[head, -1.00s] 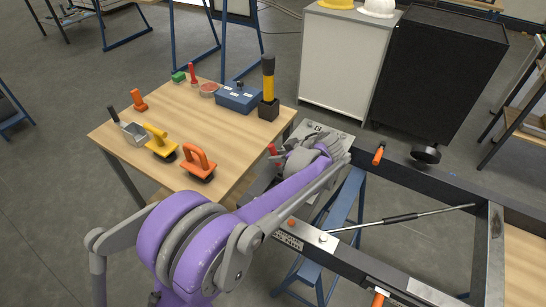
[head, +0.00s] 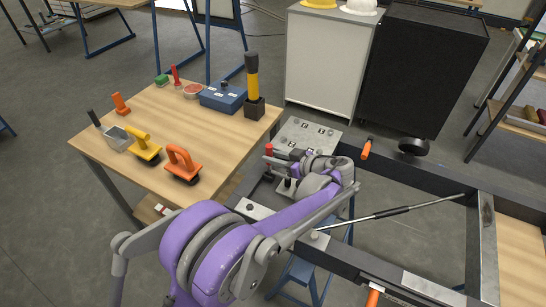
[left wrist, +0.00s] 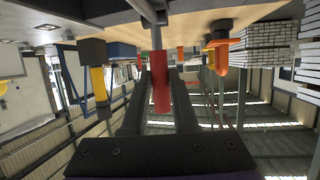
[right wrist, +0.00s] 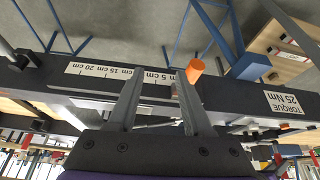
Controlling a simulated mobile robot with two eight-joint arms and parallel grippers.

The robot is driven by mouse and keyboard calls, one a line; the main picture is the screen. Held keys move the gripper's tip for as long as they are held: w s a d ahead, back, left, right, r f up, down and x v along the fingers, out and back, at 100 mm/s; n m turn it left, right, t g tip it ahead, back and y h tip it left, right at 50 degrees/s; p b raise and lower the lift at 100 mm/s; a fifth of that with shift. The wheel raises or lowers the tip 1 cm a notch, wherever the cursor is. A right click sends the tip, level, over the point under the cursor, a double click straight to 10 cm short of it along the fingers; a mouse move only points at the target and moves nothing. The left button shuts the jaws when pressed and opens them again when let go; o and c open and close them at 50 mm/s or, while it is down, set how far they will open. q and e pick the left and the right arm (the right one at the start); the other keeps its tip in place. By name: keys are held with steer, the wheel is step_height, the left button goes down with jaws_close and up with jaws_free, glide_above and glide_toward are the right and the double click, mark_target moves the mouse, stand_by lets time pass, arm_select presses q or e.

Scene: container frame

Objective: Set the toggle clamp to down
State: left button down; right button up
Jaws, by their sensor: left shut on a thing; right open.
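The toggle clamp's red handle (left wrist: 160,85) stands between the fingers of my left gripper (left wrist: 161,72) in the left wrist view, on a grey rod. My left gripper is shut on it. In the head view the red handle end (head: 268,149) shows beside my left gripper (head: 272,163), above the corner of the dark frame. The handle looks about upright there. My own wrist hides much of the clamp's base and arm. My right gripper (right wrist: 157,75) is open and empty over the frame beam (right wrist: 225,98) in the right wrist view. I do not see it in the head view.
A wooden table (head: 205,135) with trowels, floats and a blue box (head: 222,97) stands at the left. A metal plate (head: 308,134) sits at the frame's far corner. An orange handle (head: 366,148) and a thin strut (head: 420,207) lie to the right.

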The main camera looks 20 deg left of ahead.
arm_select(q)
steer(key=c, duration=0.7)
jaws_free()
steer(key=v, duration=1.1)
steer(key=shift+a, duration=0.1)
